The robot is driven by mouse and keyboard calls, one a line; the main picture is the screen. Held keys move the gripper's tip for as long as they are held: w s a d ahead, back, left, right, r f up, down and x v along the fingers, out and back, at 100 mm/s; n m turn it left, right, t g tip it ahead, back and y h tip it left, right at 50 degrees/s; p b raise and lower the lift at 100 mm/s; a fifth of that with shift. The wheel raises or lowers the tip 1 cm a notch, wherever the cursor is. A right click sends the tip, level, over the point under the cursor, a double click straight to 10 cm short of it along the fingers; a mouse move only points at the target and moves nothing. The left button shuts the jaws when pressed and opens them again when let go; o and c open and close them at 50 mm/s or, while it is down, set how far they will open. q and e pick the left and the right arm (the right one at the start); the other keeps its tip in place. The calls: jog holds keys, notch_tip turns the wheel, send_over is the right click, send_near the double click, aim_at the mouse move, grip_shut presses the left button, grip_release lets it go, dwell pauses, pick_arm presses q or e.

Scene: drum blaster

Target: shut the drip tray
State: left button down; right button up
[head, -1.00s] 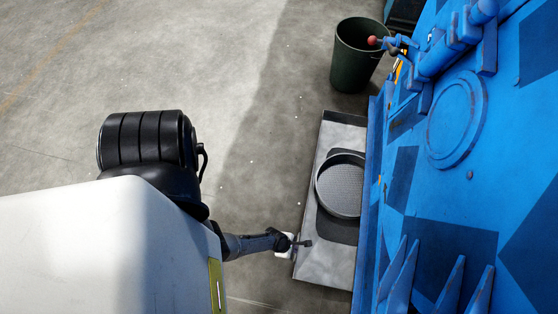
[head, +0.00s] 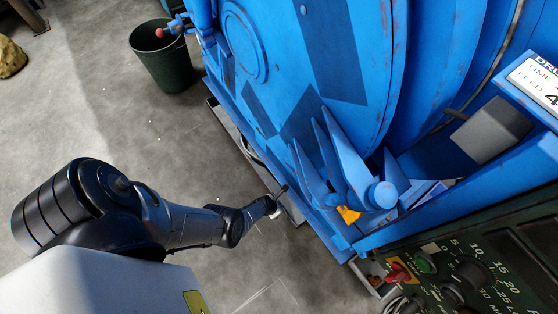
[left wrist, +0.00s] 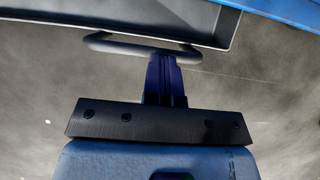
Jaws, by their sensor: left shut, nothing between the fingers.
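The drip tray (head: 228,122) is a shallow grey metal tray low at the foot of the blue machine. In the head view only a narrow outer strip shows; the machine hides the rest. In the left wrist view its dark front wall (left wrist: 120,22) crosses the top, with a bar handle (left wrist: 105,41) on it. My left gripper (head: 278,194) is shut and empty, close to the tray's near end. In the left wrist view its fingers (left wrist: 163,62) reach the middle of the handle; I cannot tell whether they touch it. My right gripper is out of view.
The blue drum machine (head: 300,80) fills the right side, with pointed blue fins (head: 325,155) above the tray. A control panel (head: 455,265) is at the lower right. A dark green bin (head: 163,62) stands at the back. The concrete floor left of the tray is open.

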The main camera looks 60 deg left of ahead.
pick_arm(q)
jog(key=shift+f, duration=0.2)
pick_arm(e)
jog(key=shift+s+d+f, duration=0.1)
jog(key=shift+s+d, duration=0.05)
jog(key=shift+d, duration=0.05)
pick_arm(q)
jog(key=s+r+p, duration=0.7)
jog(key=r+p, duration=0.1)
jog(key=p, duration=0.1)
jog(key=shift+s+r+p, duration=0.3)
jog(key=shift+s+r, duration=0.05)
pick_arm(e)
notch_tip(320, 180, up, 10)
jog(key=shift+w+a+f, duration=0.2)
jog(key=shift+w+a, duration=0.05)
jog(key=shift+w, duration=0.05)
pick_arm(q)
jog(key=shift+s, duration=0.1)
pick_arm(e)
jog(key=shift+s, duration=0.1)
